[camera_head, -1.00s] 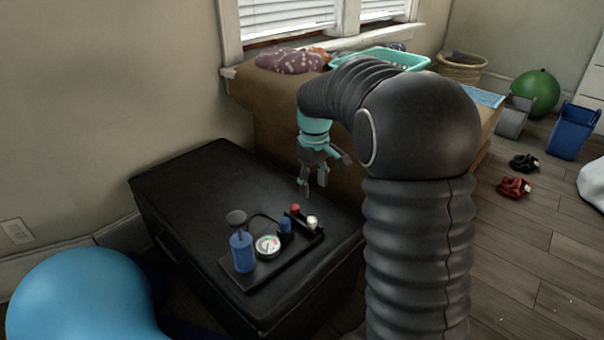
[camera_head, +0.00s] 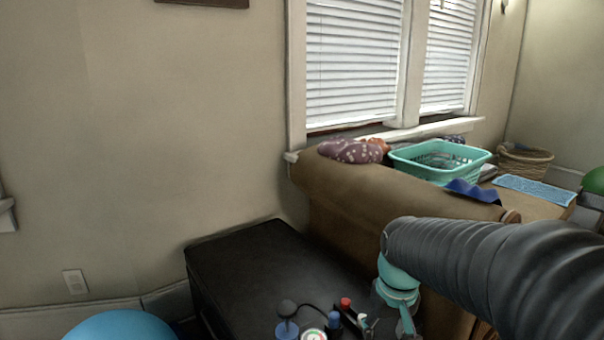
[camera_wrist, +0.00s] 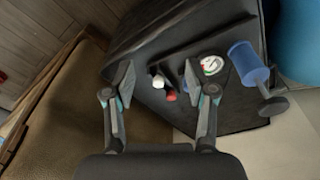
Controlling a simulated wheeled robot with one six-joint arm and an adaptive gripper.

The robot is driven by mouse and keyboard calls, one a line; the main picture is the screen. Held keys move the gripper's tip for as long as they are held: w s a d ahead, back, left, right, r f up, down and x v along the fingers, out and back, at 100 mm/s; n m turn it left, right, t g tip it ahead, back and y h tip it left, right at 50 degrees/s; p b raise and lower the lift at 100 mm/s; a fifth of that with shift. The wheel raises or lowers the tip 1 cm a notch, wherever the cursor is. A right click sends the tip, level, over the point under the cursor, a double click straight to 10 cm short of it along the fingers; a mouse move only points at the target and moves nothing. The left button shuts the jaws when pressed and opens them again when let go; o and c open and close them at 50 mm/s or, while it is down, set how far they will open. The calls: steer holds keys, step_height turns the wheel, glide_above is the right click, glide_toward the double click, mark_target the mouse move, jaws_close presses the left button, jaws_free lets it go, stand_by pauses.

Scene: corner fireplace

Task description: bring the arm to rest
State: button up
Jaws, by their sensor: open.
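My gripper (camera_wrist: 160,95) is open and empty in the wrist view, its two fingers spread apart. Between and beyond the fingers lies the black chest top (camera_wrist: 150,45), with a blue pump cylinder (camera_wrist: 244,62), a round gauge (camera_wrist: 211,65) and small red and white pieces on it. In the head view my arm reaches in from the right, and its teal wrist is low beside the black chest (camera_head: 255,265). The fingertips are cut off by the bottom edge there. The gripper is above and apart from the items, as far as I can tell.
A brown sofa (camera_head: 350,205) stands behind the chest, bearing a teal basket (camera_head: 425,172) and a purple patterned cushion (camera_head: 352,151). A wicker basket (camera_head: 525,160) is at the back right. A blue ball (camera_head: 122,326) sits at the lower left, near the wall.

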steer(key=s+r+t, duration=0.3)
steer(key=s+r, duration=0.1)
steer(key=s, duration=0.9)
steer(key=shift+s+m+t, duration=0.25)
steer(key=shift+m+t, duration=0.05)
steer(key=shift+m, duration=0.1)
steer(key=shift+s+r, duration=0.2)
steer(key=shift+r, duration=0.45)
steer(key=shift+c, duration=0.3)
